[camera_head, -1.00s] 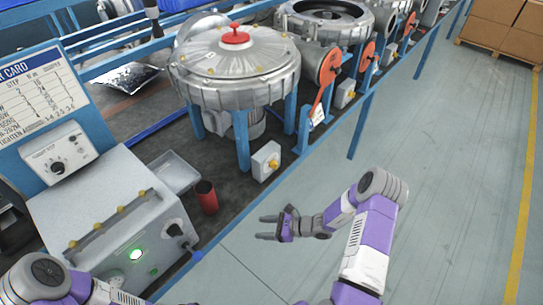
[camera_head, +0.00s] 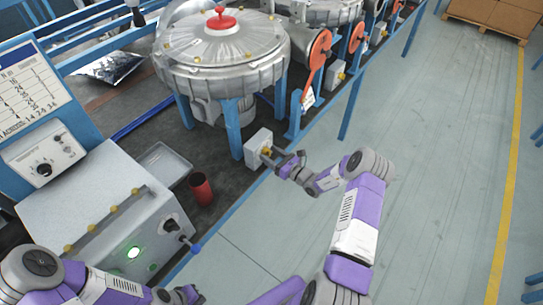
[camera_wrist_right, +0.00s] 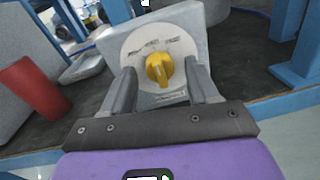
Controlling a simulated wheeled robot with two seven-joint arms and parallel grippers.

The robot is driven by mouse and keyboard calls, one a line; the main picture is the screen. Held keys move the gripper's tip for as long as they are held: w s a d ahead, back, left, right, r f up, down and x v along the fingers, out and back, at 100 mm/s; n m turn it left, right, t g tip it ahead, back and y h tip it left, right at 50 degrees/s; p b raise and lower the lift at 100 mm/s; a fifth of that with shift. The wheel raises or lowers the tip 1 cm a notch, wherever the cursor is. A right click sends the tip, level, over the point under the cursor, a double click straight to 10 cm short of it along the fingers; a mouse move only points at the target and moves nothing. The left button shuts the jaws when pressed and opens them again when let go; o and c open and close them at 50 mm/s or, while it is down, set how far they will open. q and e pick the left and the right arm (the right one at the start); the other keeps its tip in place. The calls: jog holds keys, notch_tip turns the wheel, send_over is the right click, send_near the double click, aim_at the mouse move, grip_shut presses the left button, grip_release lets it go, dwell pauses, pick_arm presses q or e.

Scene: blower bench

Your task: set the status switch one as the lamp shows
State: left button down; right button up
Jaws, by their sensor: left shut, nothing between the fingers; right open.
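The nearest switch box (camera_head: 258,143) is pale grey and stands at the foot of the first blower. In the right wrist view its yellow knob (camera_wrist_right: 159,68) sits upright on a round dial plate (camera_wrist_right: 157,48) with small, unreadable labels. My right gripper (camera_head: 274,157) is open, its fingers in front of the box on either side of the knob; I cannot tell whether they touch it. A lamp (camera_head: 134,252) glows green on the front of the grey test cabinet (camera_head: 90,205). My left gripper (camera_head: 187,295) is shut and empty at the bottom edge, partly cut off.
The large blower (camera_head: 220,60) on blue legs rises behind. More switch boxes (camera_head: 335,75) lie farther along the bench. The floor (camera_head: 430,170) at right is open.

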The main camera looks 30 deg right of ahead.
jog(key=shift+c, duration=0.3)
jog(key=c, duration=1)
jog(key=m+p, duration=0.1)
jog(key=m, duration=0.2)
jog(key=shift+m, duration=0.4)
jog(key=m, duration=0.4)
jog(key=shift+m+g+p, duration=0.3)
jog(key=shift+m+p, duration=0.05)
jog(key=shift+m, duration=0.05)
jog(key=o, duration=1.1)
jog(key=shift+c, duration=0.2)
